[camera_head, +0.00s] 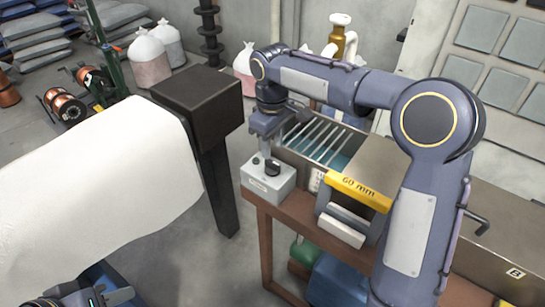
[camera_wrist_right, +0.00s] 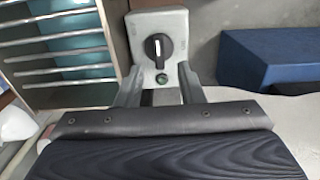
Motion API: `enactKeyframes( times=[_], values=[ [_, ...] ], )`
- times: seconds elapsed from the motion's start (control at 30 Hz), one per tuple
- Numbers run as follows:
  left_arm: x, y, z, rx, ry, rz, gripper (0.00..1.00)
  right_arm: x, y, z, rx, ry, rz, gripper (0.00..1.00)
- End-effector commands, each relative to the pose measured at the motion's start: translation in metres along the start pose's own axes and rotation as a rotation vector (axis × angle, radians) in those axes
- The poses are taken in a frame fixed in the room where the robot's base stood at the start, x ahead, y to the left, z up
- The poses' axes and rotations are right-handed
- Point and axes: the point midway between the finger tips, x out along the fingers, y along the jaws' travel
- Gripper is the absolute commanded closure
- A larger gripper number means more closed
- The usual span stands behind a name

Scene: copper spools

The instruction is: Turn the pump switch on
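The pump switch is a pale grey box (camera_head: 268,182) at the near left corner of the brown bench, with a black rotary knob (camera_head: 272,167) on top. In the right wrist view the knob (camera_wrist_right: 157,46) shows a white pointer line along the picture's vertical, with a dark green round lamp or button (camera_wrist_right: 162,77) below it. My right gripper (camera_head: 264,150) is above the box. Its two fingers (camera_wrist_right: 161,88) are spread apart and empty, just short of the knob in that view.
A black post (camera_head: 215,150) and a white covered surface (camera_head: 90,190) lie to the left. A blue block (camera_wrist_right: 262,58) shows at the wrist view's right.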

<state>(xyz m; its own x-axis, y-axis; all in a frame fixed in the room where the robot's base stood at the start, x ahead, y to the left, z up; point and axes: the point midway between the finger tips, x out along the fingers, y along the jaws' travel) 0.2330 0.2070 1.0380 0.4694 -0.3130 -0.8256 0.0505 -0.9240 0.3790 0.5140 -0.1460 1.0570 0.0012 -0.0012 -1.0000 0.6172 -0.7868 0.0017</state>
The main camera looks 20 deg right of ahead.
Motion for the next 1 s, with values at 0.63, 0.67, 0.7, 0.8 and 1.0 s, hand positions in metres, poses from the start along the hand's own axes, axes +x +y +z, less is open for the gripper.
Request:
enactKeyframes(
  times=[0.63,0.67,0.7,0.8,1.0],
  values=[
    [-0.001,0.0,-0.001,0.0,0.0,0.0,0.64,0.051,0.0,0.001,0.003,0.0,-0.001,0.65],
    [-0.001,0.0,-0.001,0.0,0.0,0.0,0.64,0.051,0.0,0.001,0.003,0.0,-0.001,0.65],
    [-0.001,0.0,-0.001,0.0,0.0,0.0,0.64,0.051,0.0,0.001,0.003,0.0,-0.001,0.71],
    [-0.001,0.0,-0.001,0.0,0.0,0.0,0.64,0.051,0.0,0.001,0.003,0.0,0.0,0.84],
    [-0.001,0.0,-0.001,0.0,0.0,0.0,0.64,0.051,0.0,0.001,0.003,0.0,0.0,1.0]
  ],
)
